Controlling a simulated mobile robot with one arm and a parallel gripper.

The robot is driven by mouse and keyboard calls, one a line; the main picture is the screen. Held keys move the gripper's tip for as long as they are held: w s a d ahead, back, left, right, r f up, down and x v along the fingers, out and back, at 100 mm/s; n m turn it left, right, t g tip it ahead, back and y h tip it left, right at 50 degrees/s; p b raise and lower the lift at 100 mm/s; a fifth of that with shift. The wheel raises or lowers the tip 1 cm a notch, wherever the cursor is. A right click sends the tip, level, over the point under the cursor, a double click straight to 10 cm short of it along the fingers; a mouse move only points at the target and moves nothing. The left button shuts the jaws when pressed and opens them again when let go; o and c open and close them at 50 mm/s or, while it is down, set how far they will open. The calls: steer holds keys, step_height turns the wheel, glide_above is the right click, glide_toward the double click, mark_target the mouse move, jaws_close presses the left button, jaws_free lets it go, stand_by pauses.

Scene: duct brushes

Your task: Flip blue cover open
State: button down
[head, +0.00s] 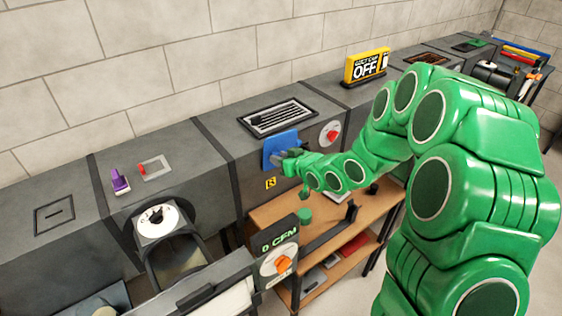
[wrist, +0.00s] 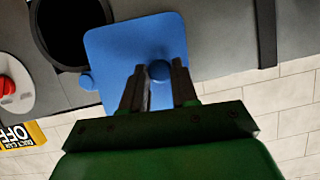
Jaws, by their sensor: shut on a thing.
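The blue cover (head: 280,146) is a flat square plate on the front of the dark grey duct, left of the red dial. It also shows in the wrist view (wrist: 125,45), with a small blue knob (wrist: 158,70) and a blue tab at its left edge. A round black opening (wrist: 70,25) shows beside the cover at upper left; most of it is uncovered, and I cannot tell whether the cover overlaps its edge. My gripper (head: 280,157) is at the cover's lower part. Its two fingers (wrist: 158,78) are shut on the knob from both sides.
A red-knobbed dial (head: 330,133) is right of the cover, and a vent grille (head: 278,117) lies above it. A yellow sign reading OFF (head: 367,67) stands on the duct. A wooden shelf (head: 325,215) is below. A 0 CFM box (head: 280,252) stands in front.

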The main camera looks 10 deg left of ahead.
steer(key=shift+w+d+r+m+g+y, duration=0.1)
steer(key=shift+r+m+g+y, duration=0.1)
steer(key=shift+r+m, duration=0.25)
steer(key=shift+w+d+r+m+g+y, duration=0.1)
steer(key=shift+r+m+y, duration=0.15)
steer(key=shift+r, duration=0.35)
steer(key=c, duration=0.9)
jaws_free()
steer(key=shift+o, duration=0.2)
steer(key=shift+d, duration=0.1)
steer(key=v, duration=0.7)
steer(key=shift+s+d+r, duration=0.2)
steer(key=shift+d, duration=0.05)
